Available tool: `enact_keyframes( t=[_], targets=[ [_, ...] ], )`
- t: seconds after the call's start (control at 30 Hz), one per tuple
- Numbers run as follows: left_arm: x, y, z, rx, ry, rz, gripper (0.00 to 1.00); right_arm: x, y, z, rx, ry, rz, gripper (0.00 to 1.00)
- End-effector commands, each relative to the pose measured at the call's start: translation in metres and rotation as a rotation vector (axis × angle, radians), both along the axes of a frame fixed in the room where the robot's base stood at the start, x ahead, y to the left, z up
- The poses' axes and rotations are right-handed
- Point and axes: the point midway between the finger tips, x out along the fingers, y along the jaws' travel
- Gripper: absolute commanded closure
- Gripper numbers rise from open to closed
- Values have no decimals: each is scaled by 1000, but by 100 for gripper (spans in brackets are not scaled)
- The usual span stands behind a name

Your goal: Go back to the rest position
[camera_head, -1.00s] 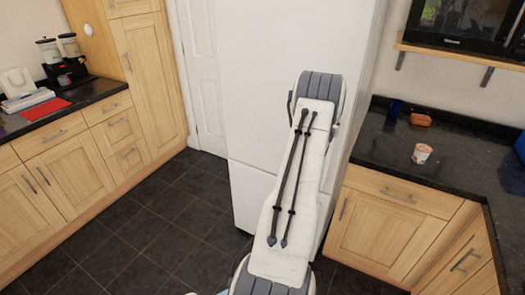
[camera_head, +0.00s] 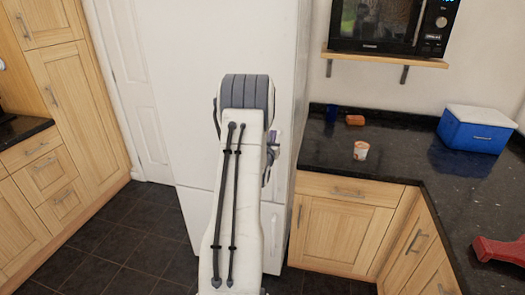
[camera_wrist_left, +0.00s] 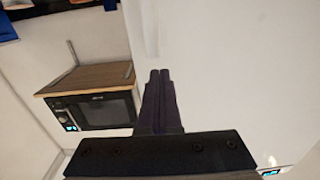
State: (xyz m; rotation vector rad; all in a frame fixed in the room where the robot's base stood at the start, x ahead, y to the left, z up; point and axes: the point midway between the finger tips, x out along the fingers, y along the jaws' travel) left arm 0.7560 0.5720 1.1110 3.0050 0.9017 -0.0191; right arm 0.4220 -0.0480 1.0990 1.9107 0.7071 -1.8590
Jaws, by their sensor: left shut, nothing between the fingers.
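My left arm rises from the bottom middle of the head view in front of the white fridge (camera_head: 160,60). Its upper link hides most of the wrist, and only a small part shows at its right side. In the left wrist view the two dark fingers of my left gripper (camera_wrist_left: 160,78) lie together, shut and empty. They point at a plain pale surface and touch nothing that I can see. My right gripper is in neither view.
A dark counter (camera_head: 400,180) on the right bears a small tub (camera_head: 361,151), an orange-brown item (camera_head: 355,120), a blue cup (camera_head: 331,113), a blue cool box (camera_head: 478,130) and a red object (camera_head: 498,250). A microwave (camera_head: 390,25) sits on a shelf above. Dark floor lies left.

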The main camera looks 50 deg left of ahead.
Motion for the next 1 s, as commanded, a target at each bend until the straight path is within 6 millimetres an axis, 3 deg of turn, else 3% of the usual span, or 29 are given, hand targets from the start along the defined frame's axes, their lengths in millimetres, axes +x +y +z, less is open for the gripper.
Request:
enact_keyframes(
  t=[0.1,0.3,0.5,0.77,0.87,0.97,1.0],
  targets=[
    [-24,-10,-3,1,0,6,100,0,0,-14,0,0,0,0],
    [-49,-25,-2,1,0,7,100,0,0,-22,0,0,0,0],
    [-57,-31,0,2,-1,5,100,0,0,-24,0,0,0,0],
    [-53,-37,0,-4,9,-7,100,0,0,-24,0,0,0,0],
    [-36,-64,-1,-30,58,-54,100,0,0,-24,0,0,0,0],
    [-11,-118,-5,-76,162,-145,100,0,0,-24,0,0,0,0],
    [-3,-147,-8,-99,216,-190,100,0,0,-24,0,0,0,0]
  ],
)
